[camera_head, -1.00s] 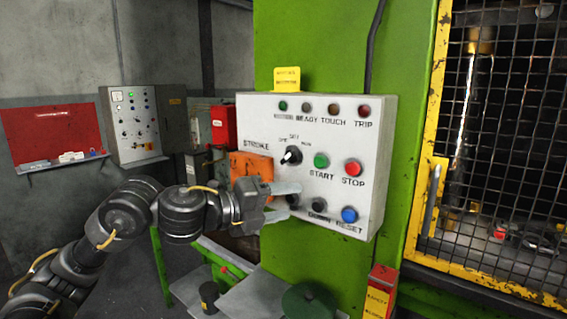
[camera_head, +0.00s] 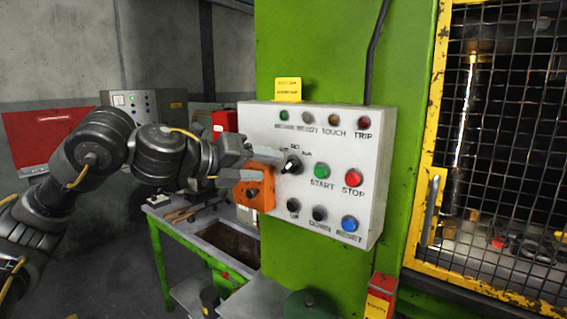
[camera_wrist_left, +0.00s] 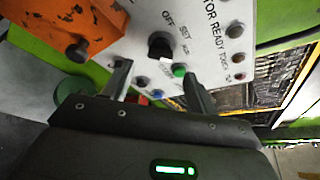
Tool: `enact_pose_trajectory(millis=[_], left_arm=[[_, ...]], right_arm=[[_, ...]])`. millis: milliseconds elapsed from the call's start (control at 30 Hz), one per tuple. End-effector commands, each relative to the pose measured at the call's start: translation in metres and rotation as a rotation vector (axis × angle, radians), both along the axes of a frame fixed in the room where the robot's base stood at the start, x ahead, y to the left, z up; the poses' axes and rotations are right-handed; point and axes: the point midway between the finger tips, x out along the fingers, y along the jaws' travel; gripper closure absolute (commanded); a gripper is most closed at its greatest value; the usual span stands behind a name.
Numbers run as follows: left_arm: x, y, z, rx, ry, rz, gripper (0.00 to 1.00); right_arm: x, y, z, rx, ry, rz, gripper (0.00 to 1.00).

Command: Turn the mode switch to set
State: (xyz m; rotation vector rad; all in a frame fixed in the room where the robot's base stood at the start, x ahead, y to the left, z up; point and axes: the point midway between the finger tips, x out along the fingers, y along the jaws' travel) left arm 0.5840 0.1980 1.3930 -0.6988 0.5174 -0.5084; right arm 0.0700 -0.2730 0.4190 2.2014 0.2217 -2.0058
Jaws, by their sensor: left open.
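The mode switch (camera_head: 291,165) is a black knob with a white pointer mark on the pale control box (camera_head: 260,122). It also shows in the left wrist view (camera_wrist_left: 160,44), with OFF and SET lettering beside it. I cannot tell surely which label the pointer faces. My left gripper (camera_head: 268,165) is open, with its fingers reaching in from the left close to the knob. In the left wrist view the knob lies just beyond and between the parted fingertips (camera_wrist_left: 156,68); I see no clear contact. My right gripper is not in view.
An orange box (camera_head: 254,188) juts out beside the panel, just below my left fingers. The green START (camera_head: 321,171) and red STOP (camera_head: 353,178) buttons sit right of the knob. The blue RESET button (camera_head: 349,223) is lower. A mesh guard (camera_head: 510,130) stands at right.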

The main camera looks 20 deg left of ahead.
Motion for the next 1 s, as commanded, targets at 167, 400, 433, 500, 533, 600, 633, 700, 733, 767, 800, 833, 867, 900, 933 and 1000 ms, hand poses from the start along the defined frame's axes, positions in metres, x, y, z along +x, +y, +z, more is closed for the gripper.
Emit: enact_pose_trajectory(millis=[167, 400, 433, 500, 533, 600, 633, 700, 733, 767, 800, 833, 867, 900, 933, 1000], left_arm=[[0.024, -0.020, -0.007, -0.001, 0.004, -0.001, 0.42], [0.042, -0.033, -0.014, -0.001, 0.001, 0.000, 0.42], [0.043, -0.033, -0.015, -0.001, 0.001, 0.000, 0.42], [0.044, -0.034, -0.016, 0.000, 0.000, 0.000, 0.42], [0.044, -0.034, -0.016, 0.000, 0.000, 0.000, 0.42], [0.044, -0.035, -0.016, 0.000, -0.001, 0.000, 0.42], [0.044, -0.034, -0.016, 0.000, -0.001, 0.000, 0.42], [0.044, -0.035, -0.016, 0.000, -0.001, 0.000, 0.42], [0.044, -0.035, -0.016, 0.000, -0.001, 0.000, 0.42], [0.044, -0.034, -0.016, 0.000, -0.001, 0.000, 0.46], [0.044, -0.035, -0.016, 0.000, -0.001, 0.001, 0.51], [0.044, -0.035, -0.016, 0.000, -0.001, 0.001, 0.55], [0.044, -0.035, -0.016, 0.000, -0.001, 0.001, 0.59], [0.044, -0.034, -0.016, -0.001, -0.001, 0.000, 0.64], [0.044, -0.034, -0.016, -0.001, -0.001, 0.000, 0.68], [0.044, -0.034, -0.016, -0.001, -0.001, 0.000, 0.77]], right_arm=[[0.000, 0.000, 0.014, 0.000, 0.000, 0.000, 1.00], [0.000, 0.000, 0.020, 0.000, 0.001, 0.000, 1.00], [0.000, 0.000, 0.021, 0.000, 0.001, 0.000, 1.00], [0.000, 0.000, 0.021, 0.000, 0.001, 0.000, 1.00], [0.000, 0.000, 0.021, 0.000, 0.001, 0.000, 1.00], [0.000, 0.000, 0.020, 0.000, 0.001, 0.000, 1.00], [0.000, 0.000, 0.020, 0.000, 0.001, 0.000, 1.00], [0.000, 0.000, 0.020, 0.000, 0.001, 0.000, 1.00], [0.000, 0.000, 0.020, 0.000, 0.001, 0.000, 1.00], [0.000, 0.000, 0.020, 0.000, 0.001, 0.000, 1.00], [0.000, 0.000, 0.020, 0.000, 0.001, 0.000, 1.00], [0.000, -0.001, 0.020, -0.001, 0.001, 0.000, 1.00], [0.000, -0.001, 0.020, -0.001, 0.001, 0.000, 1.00], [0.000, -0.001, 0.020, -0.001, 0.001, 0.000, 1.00], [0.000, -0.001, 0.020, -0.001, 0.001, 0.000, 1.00], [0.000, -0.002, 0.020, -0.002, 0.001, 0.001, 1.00]])
